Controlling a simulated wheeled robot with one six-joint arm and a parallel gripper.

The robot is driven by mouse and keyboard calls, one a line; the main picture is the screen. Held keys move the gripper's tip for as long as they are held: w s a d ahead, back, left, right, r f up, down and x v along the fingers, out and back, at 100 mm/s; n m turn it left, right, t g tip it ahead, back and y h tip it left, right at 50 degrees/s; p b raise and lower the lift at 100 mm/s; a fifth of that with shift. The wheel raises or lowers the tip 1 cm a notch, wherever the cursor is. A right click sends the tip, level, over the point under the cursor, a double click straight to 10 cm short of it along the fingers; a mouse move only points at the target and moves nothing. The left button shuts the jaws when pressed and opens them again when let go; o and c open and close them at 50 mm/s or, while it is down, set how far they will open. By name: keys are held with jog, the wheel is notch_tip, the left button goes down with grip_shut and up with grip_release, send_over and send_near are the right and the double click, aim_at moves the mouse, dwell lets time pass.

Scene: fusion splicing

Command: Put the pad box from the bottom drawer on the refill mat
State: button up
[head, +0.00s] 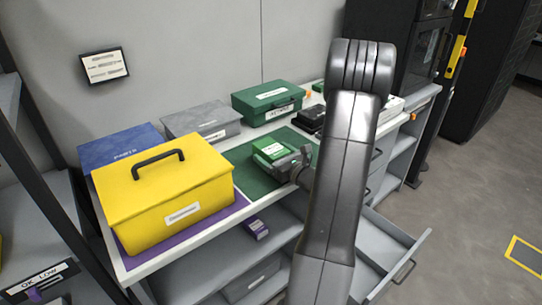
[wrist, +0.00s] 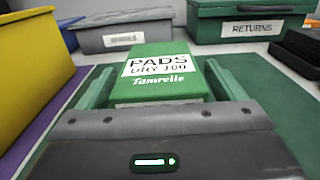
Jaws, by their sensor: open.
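The pad box (head: 270,150) is a small green box with a white label, and in the wrist view (wrist: 160,85) the label reads PADS DRY. It appears to rest flat on the dark green mat (head: 252,180) on the worktop, though its underside is hidden. My gripper (head: 284,157) is open, with one finger on each side of the box and a narrow gap visible beside it. The lower drawer (head: 405,250) under the bench stands pulled out, its inside partly hidden by my arm.
A yellow case (head: 165,190) stands on a purple mat to the left. Blue, grey (head: 203,120) and green RETURNS (head: 268,101) boxes line the back. A black device (head: 310,119) sits right of the mat. A purple box (head: 256,228) lies on the shelf below.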

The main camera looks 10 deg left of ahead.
aim_at(275, 149)
jog(key=c, duration=1.2)
jog(key=shift+r, duration=0.15)
notch_tip(275, 149, up, 9)
jog(key=shift+d+r+p, duration=0.1)
jog(key=shift+p, duration=0.3)
jog(key=w+d+f+m+t+h+p, duration=0.1)
jog(key=d+f+m+t+h+p, duration=0.1)
jog(key=d, duration=0.6)
jog(key=w+d+f+m+t+h+p, duration=0.2)
jog(key=d+f+m+t+h, duration=0.2)
jog(key=d+h, duration=0.3)
jog(key=shift+d+f+m+p, duration=0.35)
jog(key=shift+d+m, duration=0.15)
jog(key=shift+d, duration=0.25)
